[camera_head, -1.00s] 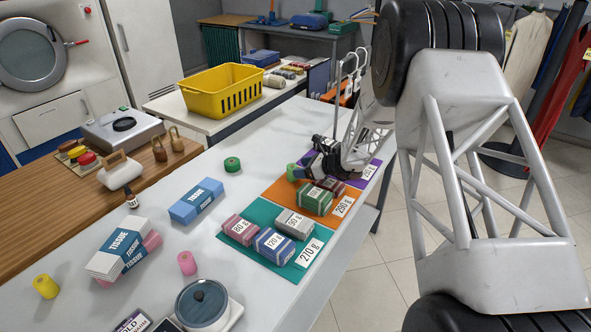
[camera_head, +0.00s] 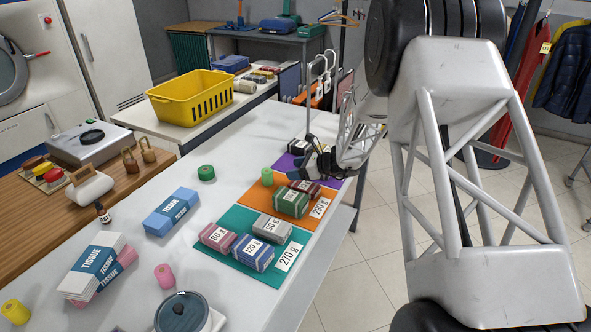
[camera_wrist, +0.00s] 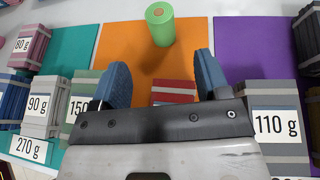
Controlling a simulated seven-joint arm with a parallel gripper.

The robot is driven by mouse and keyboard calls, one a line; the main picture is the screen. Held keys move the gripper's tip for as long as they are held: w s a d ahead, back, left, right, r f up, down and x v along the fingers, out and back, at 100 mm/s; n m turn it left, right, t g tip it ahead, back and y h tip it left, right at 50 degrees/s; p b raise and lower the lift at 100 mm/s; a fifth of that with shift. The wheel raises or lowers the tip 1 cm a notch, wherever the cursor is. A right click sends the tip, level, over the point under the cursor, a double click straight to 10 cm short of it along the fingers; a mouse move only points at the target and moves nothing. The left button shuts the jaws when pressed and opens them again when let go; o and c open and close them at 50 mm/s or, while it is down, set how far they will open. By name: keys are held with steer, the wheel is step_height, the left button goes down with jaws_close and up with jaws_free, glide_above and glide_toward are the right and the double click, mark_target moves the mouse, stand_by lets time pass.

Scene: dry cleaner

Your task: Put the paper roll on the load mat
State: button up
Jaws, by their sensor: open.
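A light green paper roll (camera_head: 268,176) stands upright on the orange mat (camera_head: 252,196), near its far left edge; the mat's label reads 290 g. In the wrist view the roll (camera_wrist: 160,32) stands on the orange mat (camera_wrist: 122,42), just beyond my fingertips and not between them. My gripper (camera_wrist: 163,78) is open and empty, its two blue fingers spread above the orange mat. In the head view my gripper (camera_head: 314,165) hangs over the mats, right of the roll with a gap between them. Which mat is the load mat is not marked.
A green block (camera_head: 290,203) and a dark red block lie on the orange mat. The teal mat (camera_head: 208,252), labelled 270 g, bears several blocks. The purple mat (camera_head: 283,163) is beyond.

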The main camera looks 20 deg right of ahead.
steer(key=shift+r, duration=0.1)
steer(key=s+a+r+n+g+h, duration=0.1)
steer(key=s+a+r+n+g, duration=0.1)
steer(key=s+a+r+n, duration=0.35)
steer(key=s+a+r+n+g+h, duration=0.1)
steer(key=s+a+r+n+g, duration=0.15)
steer(key=s+r, duration=0.55)
steer(key=s+a+r+n+g+h, duration=0.1)
steer(key=s+a+r+n, duration=0.2)
steer(key=s+r+n, duration=0.35)
steer(key=s+r+n+h, duration=0.2)
steer(key=s+n+h, duration=0.2)
steer(key=s, duration=1)
steer(key=s+d+r+n+h, duration=0.1)
steer(key=s+n+h, duration=0.3)
steer(key=s, duration=1)
steer(key=shift+s+d+r+n, duration=0.25)
steer(key=shift+s+r+n, duration=0.15)
steer(key=shift+n, duration=0.85)
